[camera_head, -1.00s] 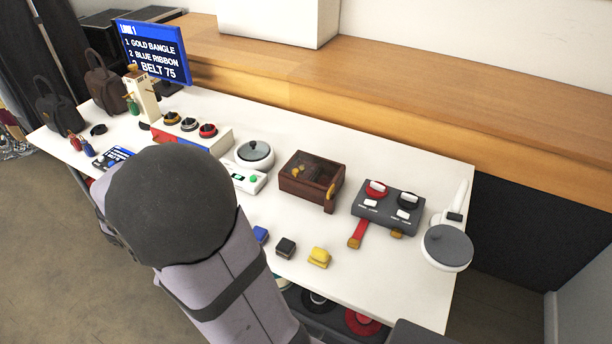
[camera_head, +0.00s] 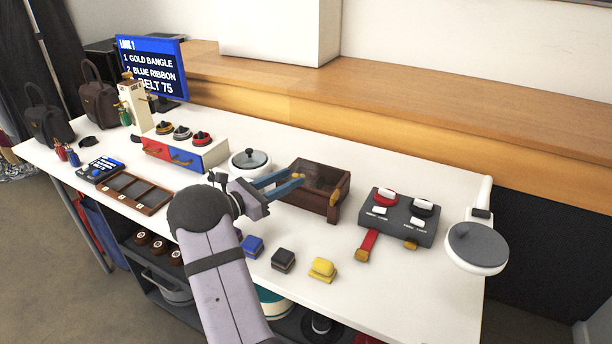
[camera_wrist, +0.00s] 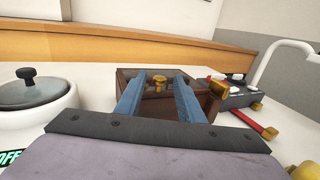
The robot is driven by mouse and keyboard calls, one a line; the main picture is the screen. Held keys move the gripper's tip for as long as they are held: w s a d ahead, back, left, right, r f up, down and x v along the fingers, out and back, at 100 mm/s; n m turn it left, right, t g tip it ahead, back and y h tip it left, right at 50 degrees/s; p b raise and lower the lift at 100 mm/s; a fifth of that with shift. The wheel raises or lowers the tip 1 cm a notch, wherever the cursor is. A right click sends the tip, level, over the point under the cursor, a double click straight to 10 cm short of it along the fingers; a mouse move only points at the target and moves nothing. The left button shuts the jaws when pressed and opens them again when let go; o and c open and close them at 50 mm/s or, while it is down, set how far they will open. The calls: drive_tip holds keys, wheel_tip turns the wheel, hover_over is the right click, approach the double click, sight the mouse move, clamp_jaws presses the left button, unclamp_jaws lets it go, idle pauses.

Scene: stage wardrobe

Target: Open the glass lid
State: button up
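A dark brown wooden box (camera_head: 318,206) stands near the middle of the white table, with a dark, see-through glass lid on top that looks closed. A gold knob (camera_wrist: 158,83) sits on the lid in the wrist view. My gripper (camera_head: 296,177) reaches the box's left side in the head view, with its two blue fingers spread. In the wrist view the fingers (camera_wrist: 160,77) stand on either side of the knob with gaps showing. I cannot tell whether a fingertip touches the lid. In the head view the fingertips partly hide the knob.
A white pot with a grey lid (camera_head: 250,160) stands close left of the box. A grey switch panel (camera_head: 398,215) and a round grey-topped device (camera_head: 477,245) stand to the right. Blue, black and yellow blocks (camera_head: 322,269) lie in front. A compartment tray (camera_head: 157,209) lies left.

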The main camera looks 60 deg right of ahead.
sight(306, 177)
drive_tip(key=shift+x, duration=3.65)
drive_tip(key=shift+p, duration=0.3)
clamp_jaws()
